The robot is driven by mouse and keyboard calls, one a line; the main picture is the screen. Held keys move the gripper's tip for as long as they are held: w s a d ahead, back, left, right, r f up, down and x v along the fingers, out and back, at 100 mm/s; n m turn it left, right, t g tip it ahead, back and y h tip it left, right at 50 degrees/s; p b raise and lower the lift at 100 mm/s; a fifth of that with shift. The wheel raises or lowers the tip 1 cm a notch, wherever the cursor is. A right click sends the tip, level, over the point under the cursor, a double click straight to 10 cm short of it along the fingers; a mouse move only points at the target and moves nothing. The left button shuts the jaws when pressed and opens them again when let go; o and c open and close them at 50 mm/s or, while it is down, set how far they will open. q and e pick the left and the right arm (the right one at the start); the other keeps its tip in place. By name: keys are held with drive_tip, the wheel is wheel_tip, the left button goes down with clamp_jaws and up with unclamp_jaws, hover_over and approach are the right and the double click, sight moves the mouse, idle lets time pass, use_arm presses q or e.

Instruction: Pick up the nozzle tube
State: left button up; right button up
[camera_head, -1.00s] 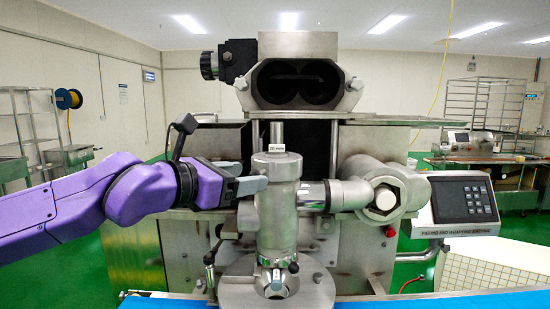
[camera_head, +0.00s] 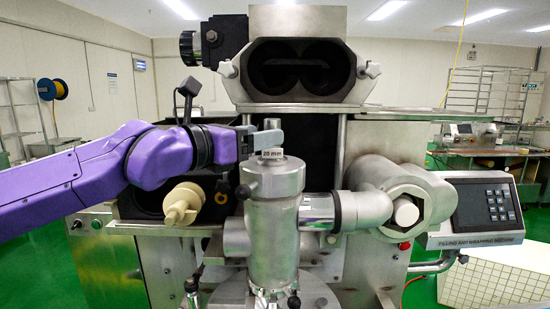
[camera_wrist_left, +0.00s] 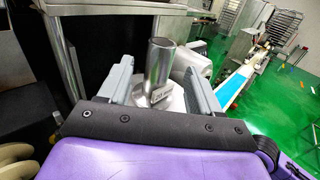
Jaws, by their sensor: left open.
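The nozzle tube (camera_head: 273,154) is a short grey metal tube with a "20 mm" label. It stands upright on top of the metal cylinder (camera_head: 273,225) at the front of the machine. In the left wrist view the tube (camera_wrist_left: 160,63) stands between my two fingers, with a gap visible on each side. My left gripper (camera_head: 264,138) is open at the height of the tube's upper end, and a grey finger hides part of the tube's top in the head view. My right gripper is not in view.
Two cream conical parts (camera_head: 183,205) project from the machine below my left forearm. A horizontal metal pipe (camera_head: 345,208) joins the cylinder on the right. The control panel (camera_head: 484,208) is further right. The machine's twin-opening head (camera_head: 303,95) overhangs above the tube.

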use_arm(q)
drive_tip(key=shift+w+d+r, duration=0.1)
drive_tip(key=shift+w+d, duration=0.15)
drive_tip(key=shift+d, duration=0.1)
drive_tip(key=x, duration=0.1)
drive_tip(key=p+x, duration=0.1)
drive_tip(key=x, duration=0.3)
drive_tip(key=shift+w+a+f, duration=0.2)
drive_tip(key=shift+w+f, duration=0.05)
drive_tip(key=shift+f, duration=0.05)
drive_tip(key=shift+d, duration=0.4)
drive_tip(key=shift+a, duration=0.25)
drive_tip(key=c, duration=1.1)
clamp_jaws()
